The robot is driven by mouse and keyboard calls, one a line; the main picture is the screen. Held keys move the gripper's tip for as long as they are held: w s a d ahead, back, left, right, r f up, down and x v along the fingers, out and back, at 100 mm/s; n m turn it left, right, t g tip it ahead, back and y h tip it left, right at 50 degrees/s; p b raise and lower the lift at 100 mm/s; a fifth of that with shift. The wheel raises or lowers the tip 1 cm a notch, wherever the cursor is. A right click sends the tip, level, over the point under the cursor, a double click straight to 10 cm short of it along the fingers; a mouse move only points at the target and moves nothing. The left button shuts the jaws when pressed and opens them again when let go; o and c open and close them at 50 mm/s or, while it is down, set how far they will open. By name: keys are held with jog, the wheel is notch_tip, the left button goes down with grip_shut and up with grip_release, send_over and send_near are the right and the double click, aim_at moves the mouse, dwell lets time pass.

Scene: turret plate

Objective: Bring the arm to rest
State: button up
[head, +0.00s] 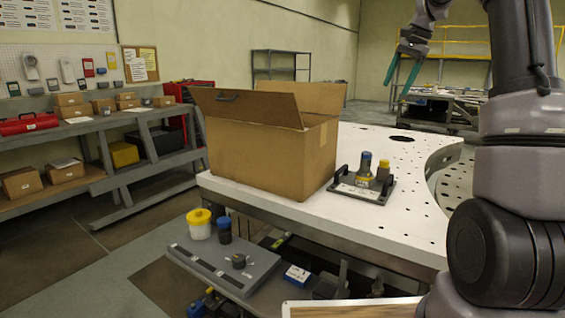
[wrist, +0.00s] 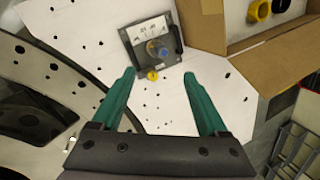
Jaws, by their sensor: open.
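My gripper (head: 404,68) is raised at the upper right of the head view, its two teal fingers apart with nothing between them. In the wrist view my gripper (wrist: 160,75) is open and empty above the white perforated plate (wrist: 60,70). The plate also shows in the head view (head: 360,228). A dark tray (head: 345,192) on the plate carries a blue-topped piece (head: 365,168) and a yellow-topped piece (head: 383,172). In the wrist view the tray (wrist: 140,30) lies beyond the fingertips, apart from them.
An open cardboard box (head: 250,160) stands left of the tray; the wrist view shows yellow and black rings inside it. A lower grey shelf (head: 215,262) holds a yellow-lidded jar (head: 199,228) and a blue-capped piece (head: 224,232). A shelf rack is at the left wall.

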jog(key=s+a+r+n+t, duration=0.1)
jog(key=s+a+r, duration=0.15)
jog(key=s, duration=0.35)
jog(key=s+a+r+n, duration=0.1)
jog(key=s+a+r, duration=0.15)
jog(key=s, duration=0.25)
jog(key=s+a+f+n+t, duration=0.1)
jog(key=s+a+f, duration=0.1)
jog(key=s, duration=0.5)
jog(key=s+a+f+n+t, duration=0.1)
jog(key=s+a+f+n, duration=0.1)
jog(key=s, duration=0.6)
jog(key=s+a+f+n+t+h, duration=0.1)
jog(key=s+a+f+n+t, duration=0.1)
jog(key=s, duration=0.5)
jog(key=shift+s+a+f, duration=0.15)
jog(key=shift+s+f, duration=0.15)
jog(key=shift+f, duration=0.5)
jog(key=shift+w, duration=0.1)
jog(key=shift+c, duration=0.6)
